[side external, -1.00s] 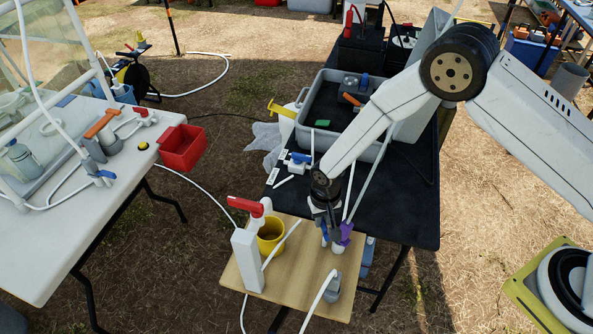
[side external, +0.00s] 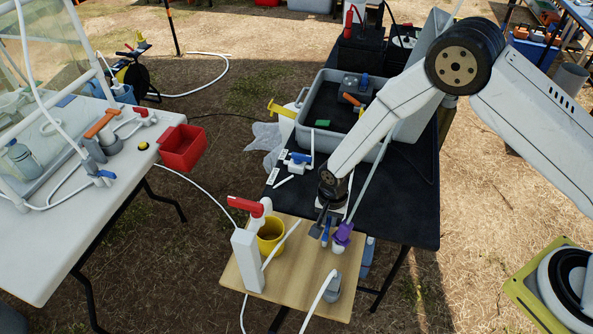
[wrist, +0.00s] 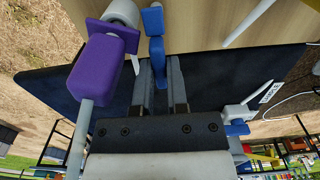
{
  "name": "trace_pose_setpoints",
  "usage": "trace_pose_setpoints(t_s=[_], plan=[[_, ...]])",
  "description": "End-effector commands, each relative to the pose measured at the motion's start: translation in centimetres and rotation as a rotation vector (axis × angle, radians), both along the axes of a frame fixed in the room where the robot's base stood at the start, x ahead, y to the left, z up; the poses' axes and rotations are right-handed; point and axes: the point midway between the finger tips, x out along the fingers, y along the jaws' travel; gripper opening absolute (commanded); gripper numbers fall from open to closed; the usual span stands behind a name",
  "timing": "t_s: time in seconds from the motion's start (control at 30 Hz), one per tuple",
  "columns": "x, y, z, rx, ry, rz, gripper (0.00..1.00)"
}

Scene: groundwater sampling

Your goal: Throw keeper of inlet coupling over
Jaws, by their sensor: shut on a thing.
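A purple block-like coupling part (side external: 343,233) sits on a pale tube at the right part of the wooden board, above a white cylinder (side external: 338,248). The purple part (wrist: 104,66) also shows at the left of the wrist view, touching or very close to the white cylinder (wrist: 122,12). A narrow blue piece (wrist: 154,22), which may be the keeper, stands beside it. My gripper (wrist: 159,75) is shut on this blue piece, whose lower part lies between the fingers. In the side view my gripper (side external: 319,224) is tilted, just left of the purple part. Which part is the keeper is not certain.
The wooden board (side external: 235,278) also carries a white post with a red handle (side external: 246,206), a yellow cup (side external: 271,235) and a grey fitting with a hose (side external: 333,291). A grey tub (side external: 340,145) and a blue-white valve (side external: 297,160) are on the black table behind.

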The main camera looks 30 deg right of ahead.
Motion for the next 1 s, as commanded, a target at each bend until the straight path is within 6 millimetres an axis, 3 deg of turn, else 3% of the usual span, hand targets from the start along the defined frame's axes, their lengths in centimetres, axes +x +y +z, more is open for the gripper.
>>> trace_pose_setpoints(t_s=[0.33, 0.37, 0.43, 0.47, 1.0], plan=[[-0.09, -0.01, -0.01, -0.001, 0.002, -0.005, 0.0], [-0.09, -0.01, -0.02, -0.001, 0.002, -0.005, 0.27], [-0.08, 0.0, -0.01, -0.001, 0.002, -0.004, 0.49], [-0.07, 0.0, -0.01, 0.0, 0.001, -0.004, 0.53], [0.01, 0.01, 0.8, 0.001, -0.001, -0.003, 0.53]])
